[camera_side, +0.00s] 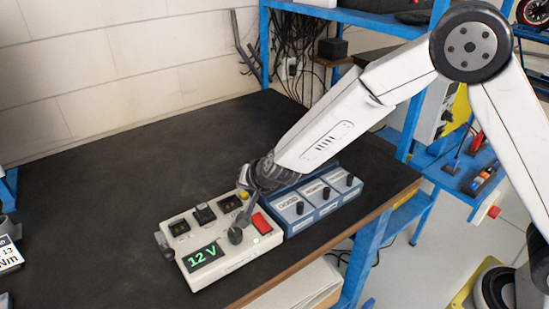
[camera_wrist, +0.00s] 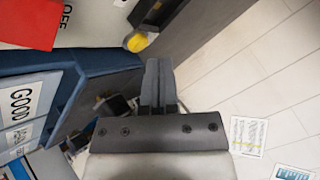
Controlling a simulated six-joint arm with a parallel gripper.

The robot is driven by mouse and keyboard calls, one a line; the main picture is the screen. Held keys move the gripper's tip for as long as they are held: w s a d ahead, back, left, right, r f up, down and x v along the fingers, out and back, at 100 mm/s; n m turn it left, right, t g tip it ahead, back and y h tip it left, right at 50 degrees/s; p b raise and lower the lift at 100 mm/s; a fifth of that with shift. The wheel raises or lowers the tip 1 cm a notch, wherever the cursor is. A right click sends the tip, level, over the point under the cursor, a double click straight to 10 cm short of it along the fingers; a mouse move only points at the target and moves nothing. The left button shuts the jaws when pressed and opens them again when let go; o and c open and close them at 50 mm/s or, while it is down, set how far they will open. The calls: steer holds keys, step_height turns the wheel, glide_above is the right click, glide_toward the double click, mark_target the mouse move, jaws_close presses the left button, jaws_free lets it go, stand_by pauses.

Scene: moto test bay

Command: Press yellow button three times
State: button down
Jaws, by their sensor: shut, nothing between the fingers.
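The yellow button (camera_side: 244,195) is on the back right part of a white test box (camera_side: 215,278) in the side view. In the wrist view the yellow button (camera_wrist: 136,43) shows near the top, beside a dark block. My gripper (camera_wrist: 158,66) is shut and empty, its fingertips just below and to the right of the button in that picture. In the side view my gripper (camera_side: 254,188) is low at the button's right, partly over the box. I cannot tell whether it touches the button.
The white box has a green 12 V display (camera_side: 205,257) and a red switch (camera_side: 262,223). A blue box (camera_side: 307,216) with black knobs stands close on its right. Dark tabletop (camera_side: 110,170) lies free behind and left. A blue frame (camera_side: 264,45) stands behind.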

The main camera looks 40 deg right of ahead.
mark_target(245, 196)
steer(key=shift+f, duration=0.85)
stand_by(1.6)
steer(key=shift+r, duration=0.85)
steer(key=shift+r, duration=0.1)
steer(key=shift+r, duration=2.4)
steer(key=shift+s+d+r, duration=0.1)
steer(key=shift+s+d, duration=0.15)
steer(key=shift+d, duration=0.2)
steer(key=s+d+n+g, duration=0.1)
steer(key=s+d+n, duration=0.1)
steer(key=s+d, duration=0.2)
steer(key=s+d+n+g+y, duration=0.1)
steer(key=s+d+n, duration=0.1)
steer(key=s+d, duration=0.2)
steer(key=shift+s, duration=0.4)
steer(key=s+d+f+n+g+h, duration=0.1)
steer(key=s+d+n+g, duration=0.1)
steer(key=s+d, duration=0.3)
steer(key=s+d+f+n+g+h, duration=0.1)
steer(key=s+d, duration=0.3)
steer(key=s, duration=0.6)
steer(key=shift+s+d+f+n+g, duration=0.2)
steer(key=shift+d+f+n+g, duration=0.2)
steer(key=shift+f+g, duration=0.3)
